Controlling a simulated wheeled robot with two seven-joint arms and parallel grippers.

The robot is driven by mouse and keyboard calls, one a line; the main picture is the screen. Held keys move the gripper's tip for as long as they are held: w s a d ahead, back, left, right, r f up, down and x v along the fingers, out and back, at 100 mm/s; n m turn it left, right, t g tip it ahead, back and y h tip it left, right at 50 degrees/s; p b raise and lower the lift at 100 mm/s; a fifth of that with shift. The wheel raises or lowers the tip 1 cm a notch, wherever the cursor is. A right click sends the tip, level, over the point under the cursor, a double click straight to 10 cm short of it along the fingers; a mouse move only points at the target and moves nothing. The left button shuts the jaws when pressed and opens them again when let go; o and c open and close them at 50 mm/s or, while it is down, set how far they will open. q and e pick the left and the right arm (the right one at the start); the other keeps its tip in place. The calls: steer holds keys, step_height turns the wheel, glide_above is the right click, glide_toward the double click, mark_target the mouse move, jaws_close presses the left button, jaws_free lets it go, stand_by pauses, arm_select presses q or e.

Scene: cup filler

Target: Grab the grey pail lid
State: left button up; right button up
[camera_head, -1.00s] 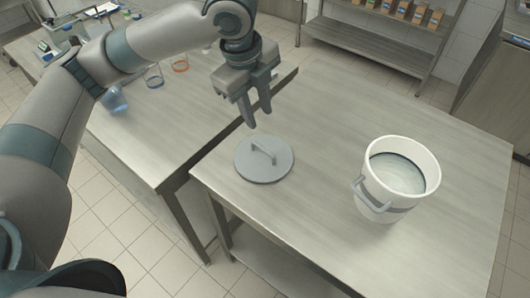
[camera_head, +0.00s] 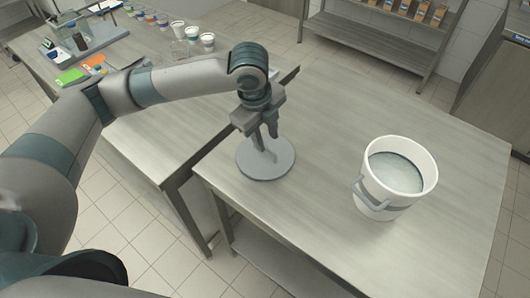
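The grey pail lid (camera_head: 266,171) is a round disc with an upright handle on top. It lies flat on the near table at its left end. My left gripper (camera_head: 265,146) points down over the lid, with its fingertips at the handle and partly hiding it. The frames do not show clearly whether the fingers are closed on the handle or apart around it. The white pail (camera_head: 394,178) stands upright and uncovered to the right, with a grey handle at its side and pale contents inside. My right gripper is not in view.
The near table (camera_head: 330,130) is clear between lid and pail. Another table (camera_head: 150,140) at the left holds several small cups (camera_head: 192,33), an orange card (camera_head: 94,60) and a green card (camera_head: 70,76). A shelf with boxes (camera_head: 420,12) stands at the back.

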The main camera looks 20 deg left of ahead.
mark_target(270, 150)
arm_select(q)
steer(key=shift+w+d+f, duration=0.1)
steer(key=shift+f, duration=0.6)
steer(key=shift+w+f+p, duration=0.15)
steer(key=shift+f+p, duration=0.15)
steer(key=shift+w+d+f+p, duration=0.1)
steer(key=shift+w+f+p, duration=0.15)
steer(key=shift+f, duration=0.5)
steer(key=shift+w+f+p, duration=0.1)
steer(key=shift+f+p, duration=0.15)
steer(key=shift+f, duration=0.45)
steer(key=shift+w+d+f+p, duration=0.1)
steer(key=shift+w+f+p, duration=0.15)
steer(key=shift+f, duration=0.5)
steer(key=shift+c, duration=0.6)
jaws_close()
